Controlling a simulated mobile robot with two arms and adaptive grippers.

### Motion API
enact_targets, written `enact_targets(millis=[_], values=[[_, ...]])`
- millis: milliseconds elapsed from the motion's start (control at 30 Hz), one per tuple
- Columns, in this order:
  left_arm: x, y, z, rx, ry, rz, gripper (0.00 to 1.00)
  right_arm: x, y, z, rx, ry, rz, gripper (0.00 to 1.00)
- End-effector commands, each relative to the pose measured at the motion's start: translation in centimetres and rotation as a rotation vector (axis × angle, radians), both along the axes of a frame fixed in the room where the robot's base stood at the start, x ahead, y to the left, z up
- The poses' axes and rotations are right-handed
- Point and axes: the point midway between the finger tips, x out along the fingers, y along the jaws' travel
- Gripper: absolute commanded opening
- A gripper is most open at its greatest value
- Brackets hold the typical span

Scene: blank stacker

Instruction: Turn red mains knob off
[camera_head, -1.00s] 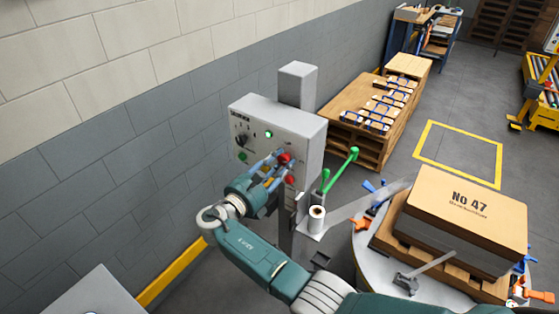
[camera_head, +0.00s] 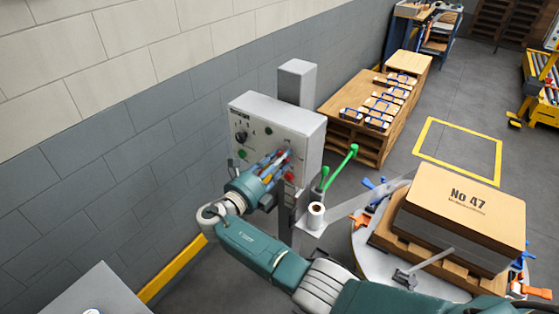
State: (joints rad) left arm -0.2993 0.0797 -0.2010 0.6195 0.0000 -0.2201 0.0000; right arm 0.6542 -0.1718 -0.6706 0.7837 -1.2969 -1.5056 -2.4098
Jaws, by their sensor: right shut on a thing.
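The grey control box (camera_head: 255,118) stands on a post by the wall, with its front panel facing me. My right gripper (camera_head: 282,160) is at the right part of this panel, its fingers shut around the red mains knob (camera_head: 287,154). The fingers hide most of the knob, so I cannot read which way it points. A second red control (camera_head: 290,178) sits just below the fingertips. The round green lamp (camera_head: 268,132) at the panel's upper middle looks dull. My left gripper is out of view.
A black selector knob (camera_head: 241,137) and a green button (camera_head: 242,154) are on the panel's left. Green levers (camera_head: 340,169) and a white roll (camera_head: 316,212) stand right of the box. A pallet with a box marked No 47 (camera_head: 468,198) is at the right.

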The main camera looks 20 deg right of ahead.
Motion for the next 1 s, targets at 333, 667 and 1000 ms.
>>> enact_targets(millis=[333,667,1000], values=[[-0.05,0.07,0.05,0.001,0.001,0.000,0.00,0.54,0.09,0.93,-0.168,0.186,0.007,0.04],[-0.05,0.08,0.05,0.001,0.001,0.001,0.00,0.57,0.17,0.86,-0.240,0.280,0.009,0.04],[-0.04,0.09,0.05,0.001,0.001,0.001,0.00,0.56,0.19,0.83,-0.252,0.295,0.009,0.04]])
